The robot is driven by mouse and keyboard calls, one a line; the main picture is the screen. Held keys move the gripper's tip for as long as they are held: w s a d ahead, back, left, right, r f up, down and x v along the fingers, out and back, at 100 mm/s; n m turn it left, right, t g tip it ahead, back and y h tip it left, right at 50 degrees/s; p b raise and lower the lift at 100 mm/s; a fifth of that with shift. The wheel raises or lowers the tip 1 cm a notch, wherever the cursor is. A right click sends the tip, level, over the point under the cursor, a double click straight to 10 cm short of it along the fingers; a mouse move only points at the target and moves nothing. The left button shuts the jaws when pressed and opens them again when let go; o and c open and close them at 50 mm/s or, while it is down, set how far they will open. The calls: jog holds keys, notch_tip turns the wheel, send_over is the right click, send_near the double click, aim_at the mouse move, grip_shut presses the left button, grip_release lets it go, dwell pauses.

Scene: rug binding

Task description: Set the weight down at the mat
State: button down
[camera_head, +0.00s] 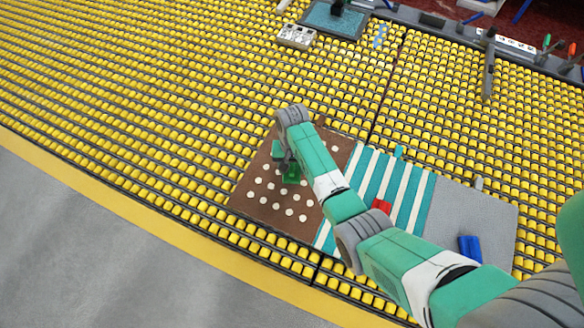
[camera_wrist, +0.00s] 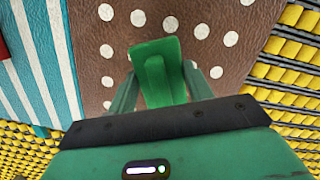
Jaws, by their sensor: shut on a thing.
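The green weight (camera_wrist: 158,62) is between the fingers of my gripper (camera_wrist: 163,88) in the wrist view. In the head view my gripper (camera_head: 285,165) and the green weight (camera_head: 291,176) are over the brown mat with white dots (camera_head: 252,186). The dotted mat also fills the middle of the wrist view (camera_wrist: 230,65). I cannot tell whether the weight touches the mat. The teal-and-white striped mat (camera_head: 406,190) bears a red weight (camera_head: 381,206), partly hidden by my arm. The grey mat (camera_head: 455,212) bears a blue weight (camera_head: 470,248).
The mats lie side by side on a bed of yellow rollers (camera_head: 180,110). A dark-framed blue tray (camera_head: 335,20) and a light grey block (camera_head: 296,36) are at the back. A rail with tools (camera_head: 488,65) stands at the back right. Bare grey floor (camera_head: 80,240) is at the front left.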

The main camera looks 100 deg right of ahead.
aim_at(292, 171)
jog(key=shift+d+f, duration=0.1)
jog(key=shift+f, duration=1.5)
jog(key=shift+f+b, duration=0.1)
jog(key=shift+b, duration=0.25)
jog(key=c, duration=0.6)
grip_release()
jog(key=shift+f, duration=0.1)
jog(key=r, duration=0.4)
jog(key=d+r+p, duration=0.1)
jog(key=r, duration=0.3)
jog(key=r+p, duration=0.1)
jog(key=r, duration=0.3)
jog(key=shift+s+d+r, duration=0.1)
jog(key=shift+d, duration=0.25)
